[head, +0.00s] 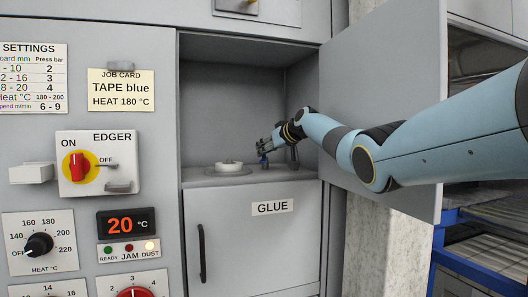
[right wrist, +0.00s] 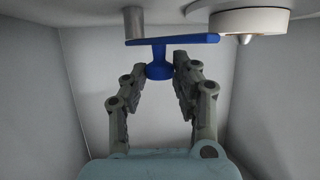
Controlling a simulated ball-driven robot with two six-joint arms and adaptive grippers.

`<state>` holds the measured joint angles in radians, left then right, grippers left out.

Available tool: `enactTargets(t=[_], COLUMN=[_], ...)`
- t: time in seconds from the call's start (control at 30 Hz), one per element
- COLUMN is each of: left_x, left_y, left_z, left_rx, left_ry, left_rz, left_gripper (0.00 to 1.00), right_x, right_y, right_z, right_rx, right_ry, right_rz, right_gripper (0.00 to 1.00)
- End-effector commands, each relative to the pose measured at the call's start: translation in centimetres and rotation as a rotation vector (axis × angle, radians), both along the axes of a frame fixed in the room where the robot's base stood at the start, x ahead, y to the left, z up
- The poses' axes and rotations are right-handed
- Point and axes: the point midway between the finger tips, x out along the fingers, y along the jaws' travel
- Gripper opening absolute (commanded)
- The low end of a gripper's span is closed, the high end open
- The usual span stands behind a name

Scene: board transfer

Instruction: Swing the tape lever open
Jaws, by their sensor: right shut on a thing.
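The blue tape lever (right wrist: 172,42) has a flat arm and a round knob. It shows only as a small blue bit in the head view (head: 264,160), inside the open compartment. My right gripper (head: 268,147) reaches into this compartment from the right. In the right wrist view its two fingers (right wrist: 160,72) are shut on the lever's knob. The lever's arm lies crosswise, between a grey post (right wrist: 134,22) and a white round part (right wrist: 252,20). My left gripper is not in view.
The compartment door (head: 385,100) stands open on the right, behind my right arm. A white round part on a grey disc (head: 229,168) sits on the compartment floor. The GLUE door (head: 250,240) below is shut. The EDGER switch panel (head: 97,163) is at left.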

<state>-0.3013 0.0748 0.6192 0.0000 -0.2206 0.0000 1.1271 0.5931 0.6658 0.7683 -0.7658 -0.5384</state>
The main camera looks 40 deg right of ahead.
Motion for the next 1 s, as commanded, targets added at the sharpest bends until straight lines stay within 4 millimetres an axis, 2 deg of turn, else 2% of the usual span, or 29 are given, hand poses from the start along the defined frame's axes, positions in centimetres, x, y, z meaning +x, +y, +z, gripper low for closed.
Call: enactTargets(t=[0.2,0.23,0.37,0.7,0.83,1.0], left_x=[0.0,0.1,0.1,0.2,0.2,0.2], left_y=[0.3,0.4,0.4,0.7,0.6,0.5], left_z=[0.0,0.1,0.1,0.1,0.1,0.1], left_rx=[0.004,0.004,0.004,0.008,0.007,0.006], left_ry=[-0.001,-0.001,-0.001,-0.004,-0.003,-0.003], left_rz=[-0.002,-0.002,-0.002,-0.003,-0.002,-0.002], left_gripper=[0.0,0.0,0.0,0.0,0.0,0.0], right_x=[0.1,0.1,0.1,0.1,0.1,0.2], right_y=[0.3,0.4,0.3,0.2,0.2,0.3], right_z=[0.0,-0.1,-0.1,0.4,2.4,6.0], right_rx=[0.003,0.003,0.003,0.001,0.0,0.002], right_ry=[0.001,0.001,0.001,0.0,-0.003,-0.002], right_rz=[0.005,0.005,0.004,0.002,0.002,0.002], right_gripper=[0.0,0.31,0.48,0.49,0.49,0.49])
